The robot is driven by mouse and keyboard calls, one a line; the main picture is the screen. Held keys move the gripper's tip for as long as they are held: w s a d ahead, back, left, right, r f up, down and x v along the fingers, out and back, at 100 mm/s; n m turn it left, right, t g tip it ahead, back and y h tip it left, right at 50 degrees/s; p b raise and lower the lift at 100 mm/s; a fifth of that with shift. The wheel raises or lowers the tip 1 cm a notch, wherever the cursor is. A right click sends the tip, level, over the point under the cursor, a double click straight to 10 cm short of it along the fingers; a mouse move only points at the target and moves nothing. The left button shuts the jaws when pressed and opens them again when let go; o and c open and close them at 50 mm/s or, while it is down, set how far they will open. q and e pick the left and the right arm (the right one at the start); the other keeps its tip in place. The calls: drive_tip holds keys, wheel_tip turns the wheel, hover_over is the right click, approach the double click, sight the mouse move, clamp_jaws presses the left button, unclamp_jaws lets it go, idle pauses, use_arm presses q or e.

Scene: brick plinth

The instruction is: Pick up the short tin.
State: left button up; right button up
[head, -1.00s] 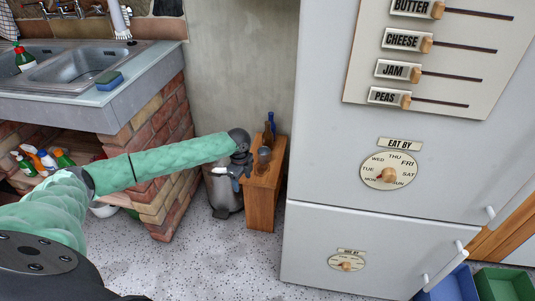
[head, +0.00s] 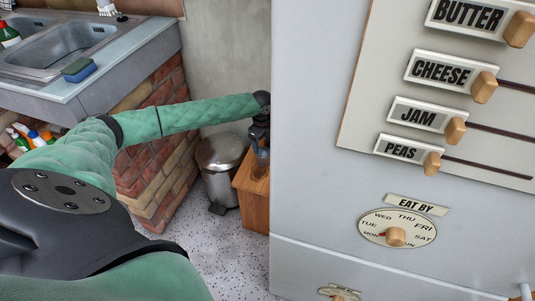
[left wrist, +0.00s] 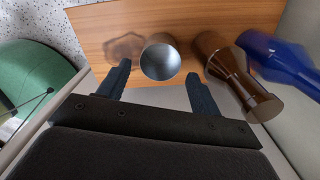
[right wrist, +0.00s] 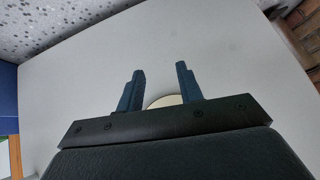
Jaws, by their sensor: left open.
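The short tin (left wrist: 160,62) shows in the left wrist view as a round silvery top on the wooden cabinet (left wrist: 100,25). My left gripper (left wrist: 157,74) is open, its two fingers apart on either side of the tin in the picture. I cannot tell whether they touch it. In the head view this gripper (head: 261,138) is small and partly cut off by the fridge edge, above the cabinet. My right gripper (right wrist: 161,76) is open and empty, facing a pale surface with a cream disc (right wrist: 165,101) behind its fingers.
A brown bottle (left wrist: 238,75) and a blue bottle (left wrist: 275,50) stand right of the tin in the left wrist view. A clear glass-like thing (left wrist: 125,46) is at its left. The fridge (head: 310,150) closes off the right; a pedal bin (head: 221,165) stands left of the cabinet.

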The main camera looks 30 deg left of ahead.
sight(264, 154)
use_arm(q)
drive_tip(key=shift+d+f, duration=0.2)
drive_tip(key=shift+f, duration=3.2)
drive_tip(key=c, duration=0.8)
